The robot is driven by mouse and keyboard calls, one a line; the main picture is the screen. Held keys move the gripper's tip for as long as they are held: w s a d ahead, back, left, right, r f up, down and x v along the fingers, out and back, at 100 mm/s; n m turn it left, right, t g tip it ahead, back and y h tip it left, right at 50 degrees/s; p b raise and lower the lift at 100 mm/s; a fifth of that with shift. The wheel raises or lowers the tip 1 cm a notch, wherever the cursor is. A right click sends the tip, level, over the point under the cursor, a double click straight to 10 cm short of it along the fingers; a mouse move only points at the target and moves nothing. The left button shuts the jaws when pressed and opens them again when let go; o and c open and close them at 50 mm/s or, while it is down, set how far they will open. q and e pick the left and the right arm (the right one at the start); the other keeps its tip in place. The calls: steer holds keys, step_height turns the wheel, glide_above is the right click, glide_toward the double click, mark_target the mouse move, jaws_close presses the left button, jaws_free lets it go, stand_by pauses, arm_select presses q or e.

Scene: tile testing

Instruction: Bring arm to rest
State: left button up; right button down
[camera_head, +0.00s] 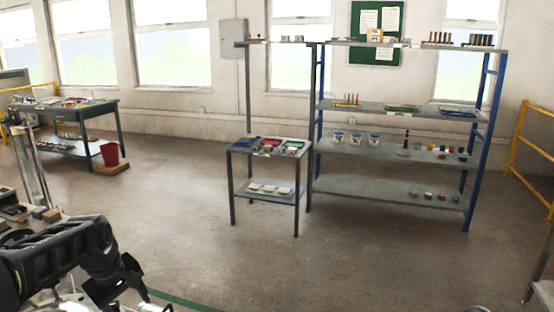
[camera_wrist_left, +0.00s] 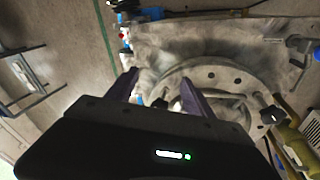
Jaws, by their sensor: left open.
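My left arm (camera_head: 50,262) is black and reaches in from the lower left in the head view. Its gripper (camera_head: 142,290) points down toward the lower edge of the picture and is partly cut off there. In the left wrist view the gripper's two dark fingers (camera_wrist_left: 162,88) stand apart with nothing between them. Beyond them is a round grey metal flange with holes (camera_wrist_left: 225,76); I cannot tell the distance. My right gripper does not show.
A worn pale machine bed (camera_wrist_left: 180,45) lies beyond the fingers. A cluttered bench (camera_head: 12,212) is at the left. A small table (camera_head: 240,150), a blue-framed shelf (camera_head: 340,184) and a dark workbench (camera_head: 100,107) with a red bucket (camera_head: 110,154) stand farther off. The middle floor is clear.

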arm_select(q)
steer(key=w+d+f+m+t+h, duration=0.1)
steer(key=w+d+f+m, duration=0.15)
steer(key=d+f, duration=0.3)
steer(key=w+d+f+m+t, duration=0.1)
steer(key=d+f+m, duration=0.25)
steer(key=f, duration=0.35)
steer(key=s+d+f+m+h, duration=0.1)
steer(key=s+d+f+m, duration=0.1)
steer(key=s+d+f, duration=0.5)
steer(key=s+d+f+g, duration=0.1)
steer(key=s+d+f, duration=0.3)
steer(key=s, duration=0.3)
steer(key=s+d+f+g+h, duration=0.1)
steer(key=s+d+f, duration=0.3)
steer(key=s+f, duration=0.3)
steer(key=s+d+f+m+g+h, duration=0.1)
steer(key=s+d+f, duration=0.3)
steer(key=s, duration=0.5)
steer(key=shift+s+f+g, duration=0.2)
steer(key=shift+f+g, duration=0.4)
steer(key=shift+f, duration=0.35)
steer(key=shift+c, duration=0.3)
